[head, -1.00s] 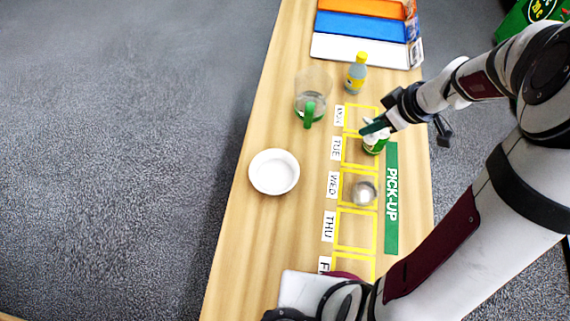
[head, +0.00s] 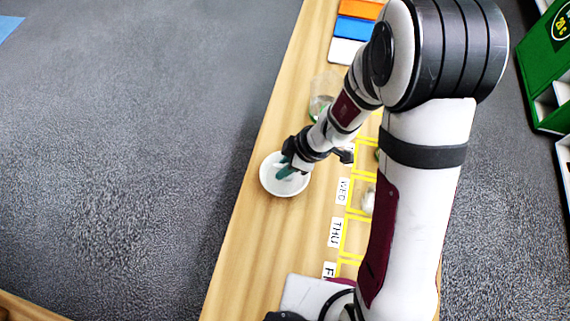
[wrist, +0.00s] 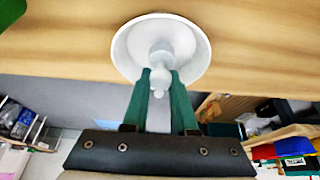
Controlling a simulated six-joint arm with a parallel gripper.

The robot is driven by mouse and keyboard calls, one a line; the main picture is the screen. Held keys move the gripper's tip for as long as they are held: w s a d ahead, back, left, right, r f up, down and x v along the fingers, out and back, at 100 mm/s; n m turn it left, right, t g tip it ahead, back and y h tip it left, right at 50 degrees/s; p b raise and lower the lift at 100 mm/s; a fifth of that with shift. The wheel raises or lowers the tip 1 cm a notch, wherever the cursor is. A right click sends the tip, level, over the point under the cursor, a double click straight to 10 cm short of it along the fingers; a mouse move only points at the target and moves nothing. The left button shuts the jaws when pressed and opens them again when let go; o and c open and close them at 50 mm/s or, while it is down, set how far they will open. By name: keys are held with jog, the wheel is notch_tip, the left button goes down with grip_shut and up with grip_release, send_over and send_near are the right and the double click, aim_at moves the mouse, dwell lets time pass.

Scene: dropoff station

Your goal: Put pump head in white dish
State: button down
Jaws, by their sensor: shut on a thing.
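The white dish (head: 270,185) sits on the wooden table left of the yellow-marked grid. In the wrist view the dish (wrist: 122,50) is straight beyond the fingertips. My gripper (head: 285,171) is over the dish, its green fingers pointing into the dish's outline. In the wrist view the gripper (wrist: 160,84) is shut on the white pump head (wrist: 160,66), which shows against the dish's inside. I cannot tell whether the pump head touches the dish's bottom. In the head view the pump head is hard to make out against the white dish.
A clear jug (head: 322,90) stands behind the dish, partly hidden by my arm. A clear round object (head: 368,200) sits in the WED square. Orange, blue (head: 356,30) and white trays lie at the table's far end. Bare table lies in front of the dish.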

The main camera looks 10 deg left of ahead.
jog(key=shift+f, duration=0.5)
jog(key=shift+f, duration=0.15)
jog(key=c, duration=0.7)
grip_release()
jog(key=v, duration=1.1)
jog(key=s+d+r+m+h, duration=0.1)
jog(key=s+d+r+m, duration=0.3)
jog(key=s+m, duration=0.4)
jog(key=s+d+r+m+h, duration=0.2)
jog(key=s+d+r+m, duration=0.3)
jog(key=m, duration=1)
jog(key=s+d, duration=0.1)
jog(key=s, duration=0.2)
jog(key=shift+r+m, duration=0.3)
jog(key=shift+m, duration=0.1)
jog(key=shift+d, duration=0.1)
